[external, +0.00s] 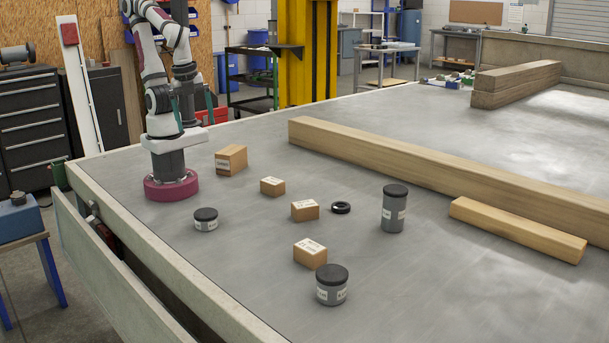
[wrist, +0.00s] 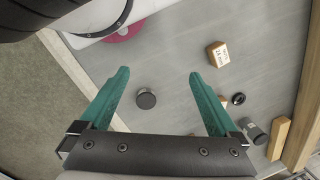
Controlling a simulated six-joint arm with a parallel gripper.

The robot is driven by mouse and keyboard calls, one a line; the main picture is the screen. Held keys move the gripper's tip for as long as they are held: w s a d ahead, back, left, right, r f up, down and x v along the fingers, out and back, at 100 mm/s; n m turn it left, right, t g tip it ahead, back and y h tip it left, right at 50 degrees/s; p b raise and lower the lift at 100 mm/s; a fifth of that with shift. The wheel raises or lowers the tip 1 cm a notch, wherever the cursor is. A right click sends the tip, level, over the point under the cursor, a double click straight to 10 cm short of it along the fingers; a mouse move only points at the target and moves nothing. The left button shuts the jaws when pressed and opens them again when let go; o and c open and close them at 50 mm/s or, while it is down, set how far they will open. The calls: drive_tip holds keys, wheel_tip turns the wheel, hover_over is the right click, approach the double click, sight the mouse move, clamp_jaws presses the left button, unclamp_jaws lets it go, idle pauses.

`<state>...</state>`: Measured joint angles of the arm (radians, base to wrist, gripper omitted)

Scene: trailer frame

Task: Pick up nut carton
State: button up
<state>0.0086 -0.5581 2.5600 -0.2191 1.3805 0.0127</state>
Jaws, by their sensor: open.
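Several brown cartons with white labels stand on the grey trailer bed; the print is too small to tell which is the nut carton. In the external view, the largest carton (external: 231,160) is near my base. A small carton (external: 272,187) is to its right, with another carton (external: 305,210) and a further carton (external: 310,253) towards the front. In the wrist view, one carton (wrist: 218,54) shows right of my gripper (wrist: 158,72). The gripper's green fingers are spread and empty, held high above the bed near my base and apart from every carton.
A short dark-lidded canister (external: 206,220) shows between the fingers in the wrist view (wrist: 146,98). A black ring (external: 341,208), a tall canister (external: 394,209) and another canister (external: 331,286) stand near the cartons. A long beam (external: 420,165) and short timber (external: 515,230) lie right.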

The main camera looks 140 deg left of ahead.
drive_tip(key=w+f+n+t+h, duration=0.1)
drive_tip(key=w+f+t, duration=0.35)
drive_tip(key=w, duration=0.75)
drive_tip(key=w+f+n+t+h, duration=0.1)
drive_tip(key=w+f+t, duration=0.35)
drive_tip(key=w, duration=0.75)
drive_tip(key=n+t, duration=0.3)
drive_tip(key=t, duration=0.2)
approach(309, 245)
drive_tip(key=shift+n, duration=0.3)
drive_tip(key=x, duration=0.4)
drive_tip(key=shift+w+a+r, duration=0.3)
drive_tip(key=shift+w, duration=0.15)
drive_tip(key=x, duration=0.6)
drive_tip(key=shift+s+d+f, duration=0.2)
drive_tip(key=shift+d+f, duration=0.15)
clamp_jaws()
